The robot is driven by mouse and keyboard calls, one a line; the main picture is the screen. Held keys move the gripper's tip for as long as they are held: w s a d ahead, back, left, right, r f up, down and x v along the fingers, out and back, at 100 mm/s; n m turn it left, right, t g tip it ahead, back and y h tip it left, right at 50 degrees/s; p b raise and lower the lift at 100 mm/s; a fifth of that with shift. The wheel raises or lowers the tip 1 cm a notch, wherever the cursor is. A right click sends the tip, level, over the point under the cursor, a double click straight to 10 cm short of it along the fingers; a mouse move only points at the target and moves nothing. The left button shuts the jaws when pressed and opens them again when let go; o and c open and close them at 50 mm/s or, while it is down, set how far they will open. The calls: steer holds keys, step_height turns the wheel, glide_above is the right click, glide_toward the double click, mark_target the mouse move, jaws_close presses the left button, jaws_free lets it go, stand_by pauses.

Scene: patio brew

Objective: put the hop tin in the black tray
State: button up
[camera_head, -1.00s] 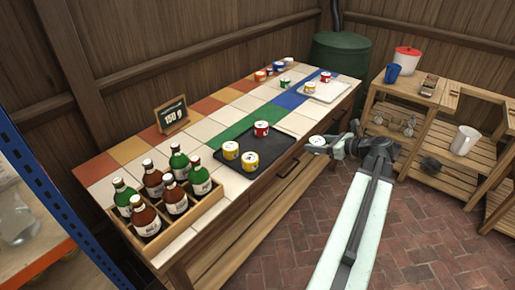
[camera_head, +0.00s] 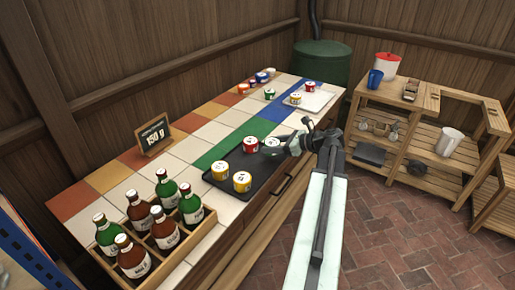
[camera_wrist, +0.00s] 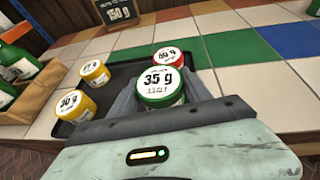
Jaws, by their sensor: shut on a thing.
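A green hop tin with a white lid marked 35 g (camera_wrist: 160,88) is between my fingers in the wrist view. It also shows in the head view (camera_head: 271,143). My gripper (camera_head: 277,146) is shut on it at the right end of the black tray (camera_head: 262,173). I cannot tell whether the tin touches the tray. In the tray stand a red tin (camera_head: 250,146) just beyond the held tin, and two yellow tins (camera_head: 222,168) (camera_head: 242,182) to the left. The lower part of the held tin is hidden by my gripper.
A wooden crate (camera_head: 205,226) of green and brown bottles stands at the near left of the tiled bench. A sign reading 150 g (camera_head: 154,135) stands behind. A white tray (camera_head: 318,101) with tins and several other tins are at the far end. Wooden shelves (camera_head: 425,140) stand right.

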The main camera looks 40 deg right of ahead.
steer(key=shift+w+d+f, duration=0.1)
steer(key=shift+w+d, duration=0.1)
steer(key=shift+w, duration=0.35)
steer(key=shift+s, duration=0.1)
step_height(320, 180, down, 4)
steer(key=b, duration=0.4)
steer(key=shift+a+r, duration=0.1)
steer(key=shift+r, duration=0.25)
steer(key=shift+f, duration=0.1)
steer(key=o, duration=1.4)
steer(key=shift+c, duration=0.2)
